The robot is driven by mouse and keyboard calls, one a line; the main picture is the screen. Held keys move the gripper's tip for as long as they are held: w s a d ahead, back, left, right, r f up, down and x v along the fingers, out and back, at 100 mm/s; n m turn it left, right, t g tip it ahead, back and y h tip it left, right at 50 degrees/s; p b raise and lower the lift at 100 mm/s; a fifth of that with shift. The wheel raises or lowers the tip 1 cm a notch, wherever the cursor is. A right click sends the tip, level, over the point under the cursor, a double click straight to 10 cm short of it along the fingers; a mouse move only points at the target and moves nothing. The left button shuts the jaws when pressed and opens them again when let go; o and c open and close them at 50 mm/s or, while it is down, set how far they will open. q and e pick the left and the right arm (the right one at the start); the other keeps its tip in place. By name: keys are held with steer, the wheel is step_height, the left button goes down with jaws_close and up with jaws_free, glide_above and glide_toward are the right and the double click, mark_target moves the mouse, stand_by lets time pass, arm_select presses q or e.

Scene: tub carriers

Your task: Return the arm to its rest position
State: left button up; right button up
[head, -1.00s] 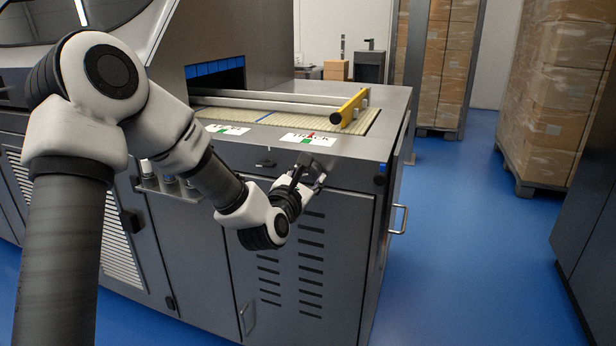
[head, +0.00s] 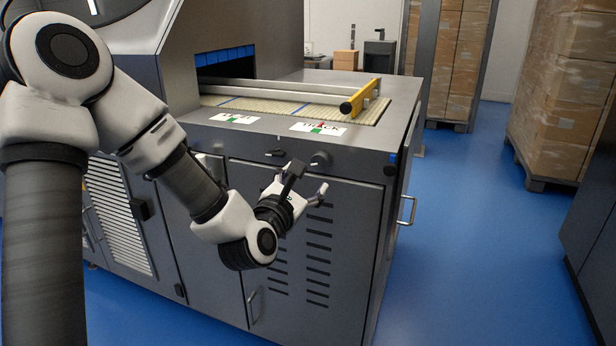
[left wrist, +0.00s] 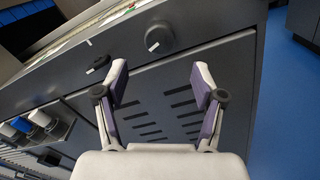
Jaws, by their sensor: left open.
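My left arm comes in from the left in the head view. Its gripper (head: 308,182) is in front of the grey machine's front edge and vented door. In the left wrist view the two fingers of the left gripper (left wrist: 160,88) stand wide apart with nothing between them, so it is open and empty. The vented door (left wrist: 165,115) shows behind the fingers. My right gripper is in neither view.
The grey machine (head: 350,245) fills the middle, with a conveyor belt (head: 300,108) and a yellow-ended bar (head: 360,97) on top. Dark knobs (left wrist: 158,39) sit on its front. Wrapped boxes (head: 560,90) stand at the right. Blue floor (head: 470,240) is clear between.

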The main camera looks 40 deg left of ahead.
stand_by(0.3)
arm_select(q)
steer(key=s+d+f+m+g+h, duration=0.1)
steer(key=s+d+f+m+g, duration=0.1)
steer(key=f, duration=0.8)
steer(key=s+d+f+m+g+h, duration=0.1)
steer(key=s+d+f+m+g, duration=0.15)
steer(key=f, duration=0.65)
steer(key=s+d+f+m+g+h, duration=0.1)
steer(key=d+f+m+g, duration=0.15)
steer(key=f, duration=0.75)
steer(key=s+d+f+m+g+h, duration=0.1)
steer(key=s+d+f+m+g, duration=0.3)
steer(key=s+f+m, duration=0.7)
steer(key=s+d+f+m+g, duration=0.1)
steer(key=s+f+m+g, duration=0.5)
steer(key=s+m, duration=0.75)
step_height(320, 180, up, 21)
steer(key=m+p, duration=0.2)
steer(key=p, duration=1.9)
steer(key=shift+w+d+h, duration=0.2)
steer(key=shift+w+h, duration=0.1)
steer(key=shift+r, duration=0.1)
